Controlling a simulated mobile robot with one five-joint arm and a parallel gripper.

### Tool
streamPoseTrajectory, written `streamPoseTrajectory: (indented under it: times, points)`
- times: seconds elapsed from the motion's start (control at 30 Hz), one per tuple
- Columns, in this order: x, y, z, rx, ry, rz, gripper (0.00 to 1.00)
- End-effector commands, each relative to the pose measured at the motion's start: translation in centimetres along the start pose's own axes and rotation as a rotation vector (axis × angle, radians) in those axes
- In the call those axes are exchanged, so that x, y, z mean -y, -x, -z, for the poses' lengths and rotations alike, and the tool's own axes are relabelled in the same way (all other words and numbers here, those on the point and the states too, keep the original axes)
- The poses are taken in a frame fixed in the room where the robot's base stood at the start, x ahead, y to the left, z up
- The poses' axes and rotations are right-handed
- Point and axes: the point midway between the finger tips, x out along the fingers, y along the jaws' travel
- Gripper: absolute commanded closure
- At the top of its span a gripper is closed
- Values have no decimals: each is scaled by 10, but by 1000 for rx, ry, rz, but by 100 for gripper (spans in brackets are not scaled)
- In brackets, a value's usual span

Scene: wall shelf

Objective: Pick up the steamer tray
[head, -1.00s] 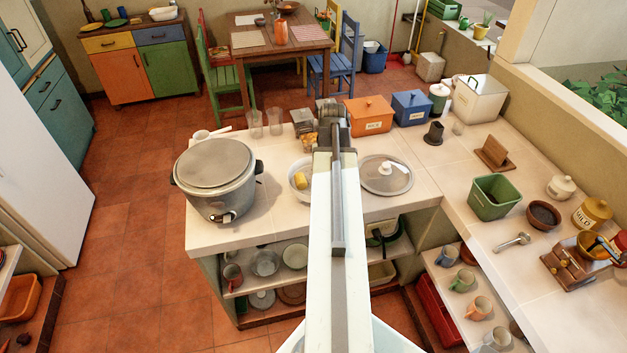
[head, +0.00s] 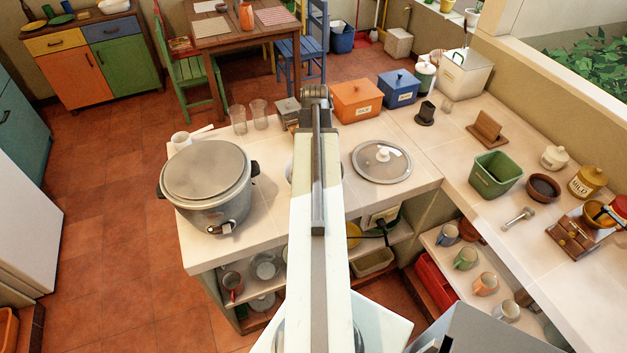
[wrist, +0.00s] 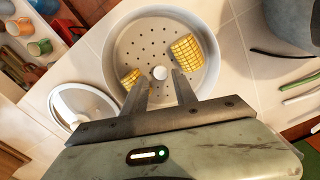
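The steamer tray (wrist: 122,55) is a round pale tray with small holes, a white centre knob (wrist: 160,73) and two pieces of yellow corn in it. In the wrist view it lies on the counter below my gripper (wrist: 160,82). My gripper is open. Its two fingers reach over the tray, with the tips on either side of the knob as seen from above; I cannot tell how high they are. In the head view my arm hides almost all of the tray.
A large grey cooker (head: 208,180) stands to the left on the counter. A round lid with a white knob (head: 381,162) lies to the right. Glasses (head: 239,119) and orange (head: 356,100) and blue boxes (head: 398,88) stand behind. Shelves with dishes are below the counter.

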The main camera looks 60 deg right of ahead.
Motion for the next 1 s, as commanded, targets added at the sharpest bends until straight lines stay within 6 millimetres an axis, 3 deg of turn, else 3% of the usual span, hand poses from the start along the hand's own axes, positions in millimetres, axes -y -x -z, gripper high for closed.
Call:
streamPoseTrajectory:
  times: [0.17, 0.5, 0.73, 0.87, 1.0]
  points:
    - [0, -8, 0, 0, -1, 0, 67]
    - [2, -58, -1, 0, -2, 0, 67]
    - [2, -55, -1, 0, -3, 0, 67]
    - [2, -55, -1, 0, -3, 0, 100]
    - [1, -55, -1, 0, -3, 0, 100]
